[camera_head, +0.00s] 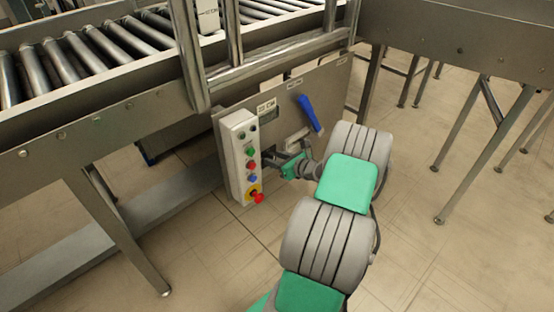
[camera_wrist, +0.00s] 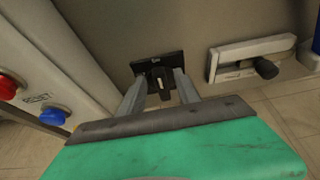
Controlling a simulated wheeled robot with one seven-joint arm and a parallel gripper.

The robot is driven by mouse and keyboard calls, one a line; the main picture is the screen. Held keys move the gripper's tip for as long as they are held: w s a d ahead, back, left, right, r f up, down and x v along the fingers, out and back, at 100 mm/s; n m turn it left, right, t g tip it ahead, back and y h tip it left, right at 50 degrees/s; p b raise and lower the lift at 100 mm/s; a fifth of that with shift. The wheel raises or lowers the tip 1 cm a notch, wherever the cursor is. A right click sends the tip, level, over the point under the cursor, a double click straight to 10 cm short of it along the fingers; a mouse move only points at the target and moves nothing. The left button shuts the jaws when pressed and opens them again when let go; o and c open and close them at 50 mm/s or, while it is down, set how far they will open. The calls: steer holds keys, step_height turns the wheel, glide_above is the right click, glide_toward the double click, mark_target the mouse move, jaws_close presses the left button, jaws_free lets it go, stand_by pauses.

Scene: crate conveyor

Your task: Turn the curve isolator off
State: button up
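A small black plate (camera_wrist: 140,70) with a dark rotary knob (camera_wrist: 158,76) is on the grey panel in the wrist view. The knob has a pale mark on its face, and the plate's lettering is too small to read. It appears to be the isolator. My gripper (camera_wrist: 161,84) is open, with one finger on each side of the knob. I cannot tell whether the fingers touch it. In the head view my gripper (camera_head: 283,163) is at the panel, right of the button box, and the knob is hidden there.
The button box (camera_head: 239,150) with coloured buttons and a red emergency stop (camera_head: 257,197) stands close left of my gripper. A blue lever (camera_head: 310,114) is above right. A grey latch with a dark knob (camera_wrist: 265,68) is to the right. Roller conveyor (camera_head: 90,45) runs above.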

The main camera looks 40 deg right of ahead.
steer(key=shift+c, duration=0.6)
jaws_close()
